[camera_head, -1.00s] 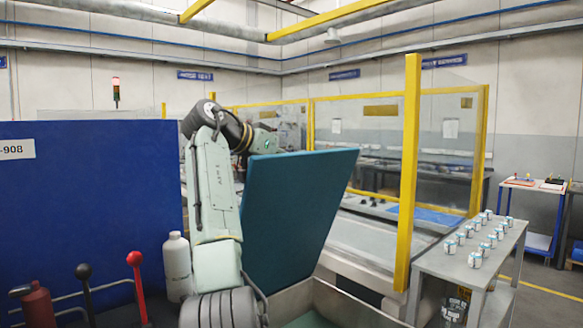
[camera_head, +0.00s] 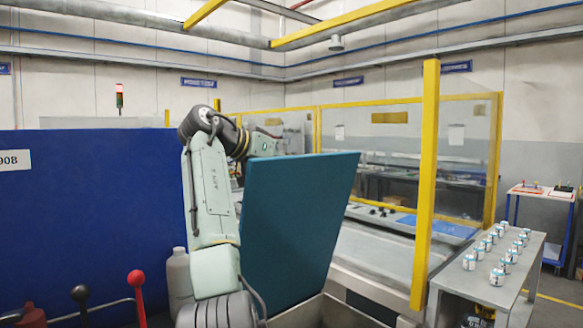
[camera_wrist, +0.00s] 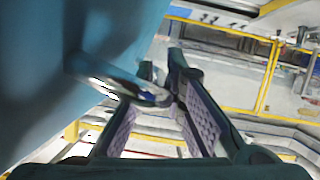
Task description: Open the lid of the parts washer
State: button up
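The parts washer's teal lid (camera_head: 295,230) stands steeply raised in the head view, its top leaning to the right. Its surface also fills the left of the wrist view (camera_wrist: 60,60). A metal bar handle (camera_wrist: 110,84) sticks out from the lid in the wrist view. In the head view my arm reaches up behind the lid's left edge, and the lid hides the gripper. The washer's rim (camera_head: 300,314) shows below the lid.
A grey bench (camera_head: 500,292) with several small cans stands at the right. A yellow post (camera_head: 425,190) and clear guard panels stand behind the lid. A blue panel (camera_head: 90,220) is at the left, with a grey bottle (camera_head: 179,275) and levers in front.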

jog(key=o, duration=0.4)
jog(key=shift+a, duration=0.1)
jog(key=v, duration=1.2)
